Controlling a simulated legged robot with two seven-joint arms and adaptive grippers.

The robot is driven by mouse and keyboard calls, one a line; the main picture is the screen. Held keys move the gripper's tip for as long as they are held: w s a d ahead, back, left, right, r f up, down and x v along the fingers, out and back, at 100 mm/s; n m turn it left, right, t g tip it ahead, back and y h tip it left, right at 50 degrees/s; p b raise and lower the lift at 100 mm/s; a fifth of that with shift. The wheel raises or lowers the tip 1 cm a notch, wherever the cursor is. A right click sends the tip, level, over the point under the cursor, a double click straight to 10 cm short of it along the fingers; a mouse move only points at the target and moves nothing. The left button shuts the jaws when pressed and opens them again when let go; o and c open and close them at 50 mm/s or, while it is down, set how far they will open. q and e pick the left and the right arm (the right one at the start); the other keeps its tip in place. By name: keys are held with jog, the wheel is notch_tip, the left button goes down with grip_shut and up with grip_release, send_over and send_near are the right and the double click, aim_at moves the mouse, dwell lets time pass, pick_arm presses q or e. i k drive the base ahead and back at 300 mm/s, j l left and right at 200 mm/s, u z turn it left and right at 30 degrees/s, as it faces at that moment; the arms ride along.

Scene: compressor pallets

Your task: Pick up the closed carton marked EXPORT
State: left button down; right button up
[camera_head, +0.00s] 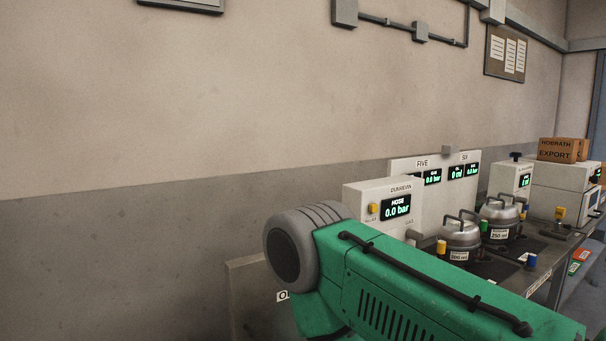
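A brown carton (556,150) shows small at the far right in the head view. It reads HOBRATH and EXPORT on its front and looks closed on top, though it is too small to be certain. It sits on top of a white bench instrument (555,176). Neither of my grippers shows in the view, so their state and distance from the carton cannot be seen.
Metal vessels (500,213), display panels (398,206) and a small instrument (510,180) stand along the wall.

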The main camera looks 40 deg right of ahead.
aim_at(552, 150)
jog(key=z, duration=2.6)
jog(key=i+l+z, duration=0.35)
jog(key=i, duration=0.2)
jog(key=i+z, duration=0.35)
jog(key=i, duration=0.25)
jog(key=i+l, duration=0.1)
jog(key=i, duration=0.9)
jog(key=i+l+u, duration=0.1)
jog(key=i, duration=0.9)
